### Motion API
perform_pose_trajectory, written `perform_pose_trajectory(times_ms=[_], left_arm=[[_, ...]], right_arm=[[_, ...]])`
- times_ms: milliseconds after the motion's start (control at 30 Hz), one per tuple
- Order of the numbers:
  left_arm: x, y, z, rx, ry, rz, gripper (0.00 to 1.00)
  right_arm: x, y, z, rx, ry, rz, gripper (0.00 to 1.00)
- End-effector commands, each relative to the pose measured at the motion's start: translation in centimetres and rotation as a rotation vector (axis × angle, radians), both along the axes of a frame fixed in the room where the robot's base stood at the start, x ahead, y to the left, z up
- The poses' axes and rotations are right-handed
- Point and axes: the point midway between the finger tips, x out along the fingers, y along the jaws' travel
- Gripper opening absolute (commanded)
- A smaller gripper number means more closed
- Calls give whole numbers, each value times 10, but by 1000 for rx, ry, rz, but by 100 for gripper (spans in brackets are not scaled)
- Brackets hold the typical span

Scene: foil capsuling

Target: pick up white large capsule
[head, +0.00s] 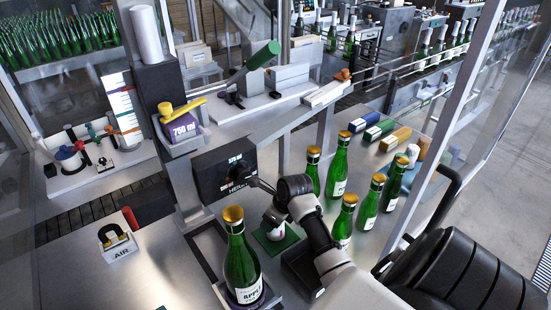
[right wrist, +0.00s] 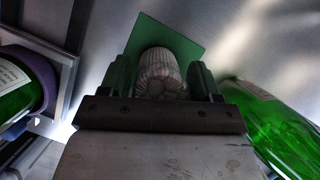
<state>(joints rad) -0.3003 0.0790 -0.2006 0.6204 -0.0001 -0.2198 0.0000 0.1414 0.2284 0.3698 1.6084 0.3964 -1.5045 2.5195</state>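The white large capsule (right wrist: 160,72), pale and ribbed, stands over a green mat (right wrist: 185,38) in the right wrist view. In the head view it shows only partly as a pale shape (head: 275,233) over the mat (head: 291,240), mostly hidden by my right gripper (head: 273,216). The right wrist view shows the two fingers of my right gripper (right wrist: 161,78) on either side of the capsule. They look open, with a narrow gap at the right side; contact on the left is unclear. My left gripper is not in view.
A green bottle with a gold top (head: 243,262) stands just left of the right gripper. Several more bottles (head: 340,170) stand close on its right. A dark display box (head: 224,170) is behind it. The front left table (head: 90,270) is mostly clear.

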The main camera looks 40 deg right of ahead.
Motion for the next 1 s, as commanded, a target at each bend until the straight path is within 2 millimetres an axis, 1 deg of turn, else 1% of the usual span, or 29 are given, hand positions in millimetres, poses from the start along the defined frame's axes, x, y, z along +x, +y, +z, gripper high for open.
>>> perform_pose_trajectory(times_ms=[33, 100, 133, 467, 567, 667, 900, 1000], left_arm=[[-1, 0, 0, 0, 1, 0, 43], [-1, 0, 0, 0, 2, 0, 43], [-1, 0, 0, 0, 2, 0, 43], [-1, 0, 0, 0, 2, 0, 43], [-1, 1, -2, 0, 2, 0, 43], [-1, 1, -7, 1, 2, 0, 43], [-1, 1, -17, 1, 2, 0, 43], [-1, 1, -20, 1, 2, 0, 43]], right_arm=[[0, 0, 0, 0, 0, 0, 55], [0, 0, 0, 0, 0, 0, 44], [0, 0, 0, 0, 0, 0, 43], [0, 0, 1, 0, -1, 0, 42], [1, 0, 7, -1, -4, 0, 42], [1, 0, 22, -2, -7, 1, 42], [2, 0, 71, -1, -8, 0, 42], [1, 0, 86, 0, -5, -1, 42]])
